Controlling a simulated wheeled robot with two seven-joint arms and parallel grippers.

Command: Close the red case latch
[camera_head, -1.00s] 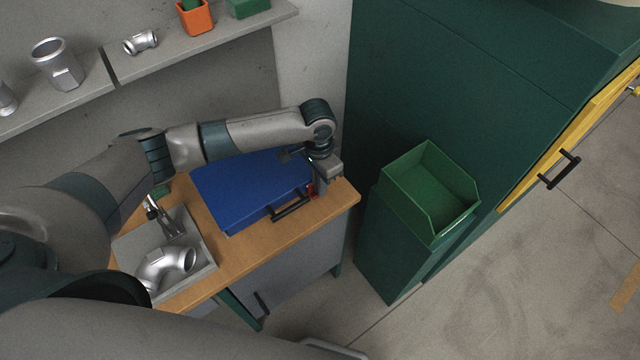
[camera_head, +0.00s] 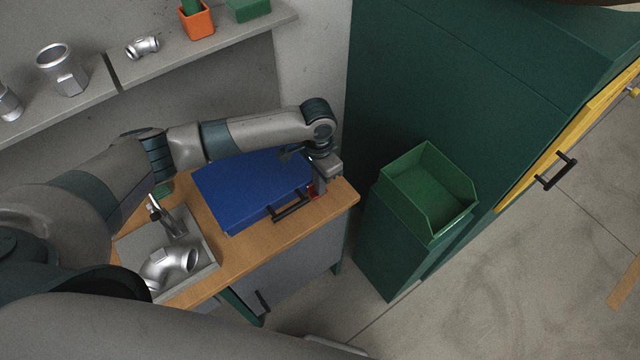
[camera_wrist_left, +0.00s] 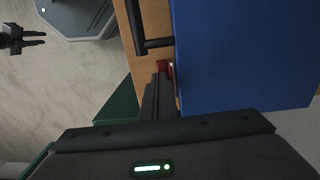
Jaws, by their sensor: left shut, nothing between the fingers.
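The blue case (camera_head: 245,185) lies closed on the wooden bench, with a black handle (camera_head: 290,207) on its front side. The red latch (camera_head: 313,190) is at the case's front edge near the right corner, mostly hidden by my left gripper (camera_head: 318,190). In the left wrist view the case (camera_wrist_left: 240,55) fills the right, and a bit of the red latch (camera_wrist_left: 163,67) shows at the fingertips. My left gripper (camera_wrist_left: 160,82) is shut and empty, its tips at or very near the latch; contact cannot be told.
A green bin (camera_head: 428,190) stands right of the bench, beside a tall green cabinet (camera_head: 450,90). A shelf (camera_head: 190,52) runs along the wall behind.

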